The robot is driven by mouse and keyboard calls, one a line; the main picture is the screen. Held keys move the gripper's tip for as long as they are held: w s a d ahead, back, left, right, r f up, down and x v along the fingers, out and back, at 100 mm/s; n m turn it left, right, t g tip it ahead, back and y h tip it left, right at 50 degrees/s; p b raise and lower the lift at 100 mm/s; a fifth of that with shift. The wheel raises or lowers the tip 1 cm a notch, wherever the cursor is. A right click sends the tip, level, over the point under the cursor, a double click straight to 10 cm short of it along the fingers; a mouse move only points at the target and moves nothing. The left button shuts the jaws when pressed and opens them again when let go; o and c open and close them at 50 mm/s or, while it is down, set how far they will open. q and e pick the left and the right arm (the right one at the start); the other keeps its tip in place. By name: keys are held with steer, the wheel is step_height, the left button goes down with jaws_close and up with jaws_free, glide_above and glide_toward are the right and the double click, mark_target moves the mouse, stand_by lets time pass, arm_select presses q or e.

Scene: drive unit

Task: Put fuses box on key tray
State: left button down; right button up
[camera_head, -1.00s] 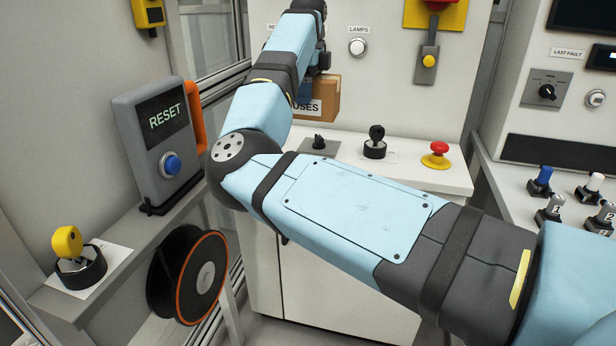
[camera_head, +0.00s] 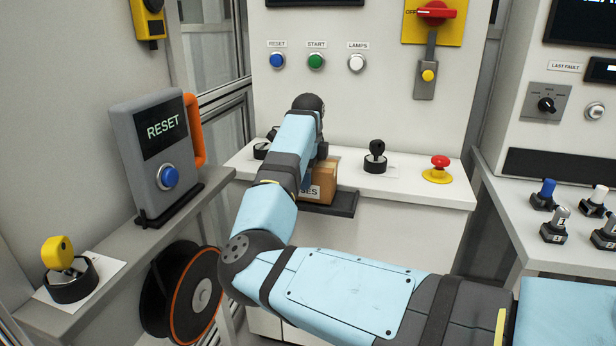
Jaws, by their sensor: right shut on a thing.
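The fuses box (camera_head: 322,184) is a small brown cardboard box with a white label, partly hidden behind my right arm. My right gripper (camera_head: 321,153) is at the box's top left and is shut on it; its fingers are mostly hidden by my own wrist. The box is over a flat dark tray (camera_head: 344,205) at the front edge of the white counter, which looks like the key tray. The box's bottom appears at the tray's surface, but I cannot tell whether it touches. My left gripper is not in view.
On the white counter (camera_head: 420,190) stand a black key switch (camera_head: 375,157) and a red stop button (camera_head: 438,168). A grey reset box (camera_head: 155,150) and a yellow key (camera_head: 62,252) stand on the left shelf. A cable reel (camera_head: 195,295) hangs below it.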

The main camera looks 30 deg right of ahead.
steer(key=shift+f, duration=0.25)
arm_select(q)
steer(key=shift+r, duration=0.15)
arm_select(e)
steer(key=shift+f, duration=0.15)
steer(key=o, duration=0.9)
arm_select(q)
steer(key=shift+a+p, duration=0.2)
steer(key=shift+p, duration=0.7)
arm_select(e)
step_height(320, 180, up, 12)
steer(key=shift+r, duration=0.2)
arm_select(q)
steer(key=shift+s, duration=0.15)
